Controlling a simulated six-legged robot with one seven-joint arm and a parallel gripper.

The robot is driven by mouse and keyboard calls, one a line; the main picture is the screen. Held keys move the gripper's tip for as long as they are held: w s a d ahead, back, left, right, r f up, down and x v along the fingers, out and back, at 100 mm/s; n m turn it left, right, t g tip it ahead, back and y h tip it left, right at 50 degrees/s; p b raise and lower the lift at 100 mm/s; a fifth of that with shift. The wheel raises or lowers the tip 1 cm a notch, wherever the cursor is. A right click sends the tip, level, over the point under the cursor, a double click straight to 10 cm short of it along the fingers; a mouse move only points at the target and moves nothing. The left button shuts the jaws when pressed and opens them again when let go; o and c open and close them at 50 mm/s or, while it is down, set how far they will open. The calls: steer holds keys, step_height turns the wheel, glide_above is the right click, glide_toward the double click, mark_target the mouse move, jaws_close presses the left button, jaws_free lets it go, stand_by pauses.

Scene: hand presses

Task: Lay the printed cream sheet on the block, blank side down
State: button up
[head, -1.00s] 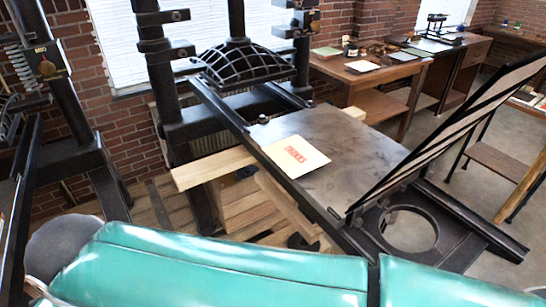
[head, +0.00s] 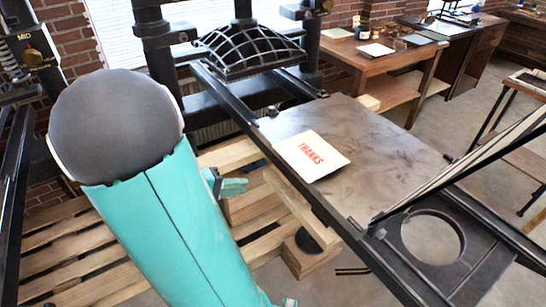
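The cream sheet (head: 325,164) lies flat near the left edge of the dark press bed (head: 385,150), its red "THANKS" print facing up. I cannot pick out a separate printing block on the bed; anything under the sheet is hidden. My teal arm fills the left foreground. A small teal piece of mine, which looks like part of my gripper (head: 232,187), pokes out behind the arm, left of the bed and apart from the sheet. The rest of it is hidden, so its opening cannot be judged.
The framed hinged lid (head: 470,165) stands raised at the bed's right end. The press's ribbed platen (head: 250,50) and dark uprights stand behind. Wooden beams and a pallet (head: 75,240) lie left of and below the bed. A side table (head: 385,65) holds small items.

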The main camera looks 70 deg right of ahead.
mark_target(288, 156)
steer(key=shift+s+d+f+g+h, duration=0.4)
steer(key=shift+s+d+h, duration=0.25)
steer(key=shift+s+d, duration=1.45)
steer(key=shift+s+d+f+g+h, duration=0.45)
steer(key=shift+s+d, duration=0.85)
steer(key=shift+d, duration=1.5)
steer(key=shift+s+d+f+g+h, duration=0.25)
steer(key=shift+s+d+h, duration=0.55)
steer(key=shift+s+d, duration=1.3)
steer(key=shift+w+d, duration=0.35)
steer(key=shift+c, duration=0.4)
jaws_close()
steer(key=shift+r, duration=1.5)
steer(key=w+a+r, duration=0.3)
steer(key=w+a, duration=0.1)
steer(key=a, duration=0.1)
steer(key=shift+w+a, duration=0.15)
steer(key=shift+w, duration=0.2)
